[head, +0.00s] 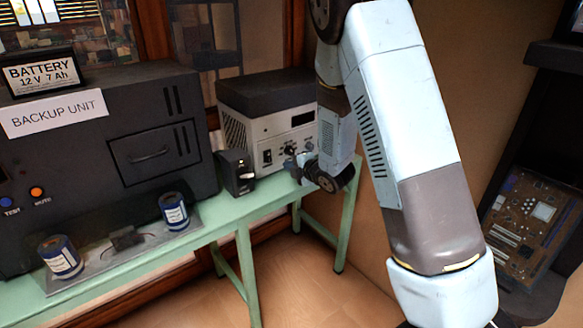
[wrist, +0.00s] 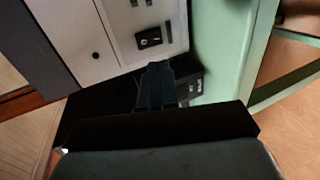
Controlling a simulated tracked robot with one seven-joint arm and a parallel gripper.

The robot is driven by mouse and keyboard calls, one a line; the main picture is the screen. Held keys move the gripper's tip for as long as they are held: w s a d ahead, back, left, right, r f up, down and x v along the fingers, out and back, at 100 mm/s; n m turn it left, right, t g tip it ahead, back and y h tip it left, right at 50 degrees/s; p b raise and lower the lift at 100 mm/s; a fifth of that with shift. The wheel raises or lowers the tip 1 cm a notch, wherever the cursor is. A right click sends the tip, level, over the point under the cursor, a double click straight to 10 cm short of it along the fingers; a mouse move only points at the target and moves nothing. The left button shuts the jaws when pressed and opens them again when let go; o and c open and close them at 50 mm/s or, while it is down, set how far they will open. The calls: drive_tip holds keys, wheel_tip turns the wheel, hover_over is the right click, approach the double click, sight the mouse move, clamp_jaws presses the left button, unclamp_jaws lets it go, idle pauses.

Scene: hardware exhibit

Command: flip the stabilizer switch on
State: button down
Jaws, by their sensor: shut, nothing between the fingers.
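The stabilizer (head: 265,125) is a white box with a black top on the green table in the head view. Its pale front panel (wrist: 125,40) fills the upper left of the wrist view. A black switch (wrist: 149,38) sits on that panel; I cannot tell which way it is set. My gripper (head: 292,163) is in front of the panel's lower right in the head view. In the wrist view my gripper's dark fingers (wrist: 157,72) are shut and empty, with their tips just below the switch. I cannot tell whether they touch the panel.
A small black box (head: 236,172) stands close to the stabilizer's left front corner. The large dark backup unit (head: 110,150) fills the table's left side, with blue-and-white cylinders (head: 174,211) before it. The green table's (head: 265,200) front edge runs below my gripper.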

sight(269, 161)
drive_tip(key=x, duration=1)
drive_tip(key=shift+w+a, duration=0.1)
drive_tip(key=shift+a, duration=0.05)
drive_tip(key=shift+a+f, duration=0.15)
drive_tip(key=shift+a, duration=0.15)
drive_tip(key=shift+w+d, duration=0.15)
drive_tip(key=shift+d, duration=0.1)
drive_tip(key=shift+r, duration=0.2)
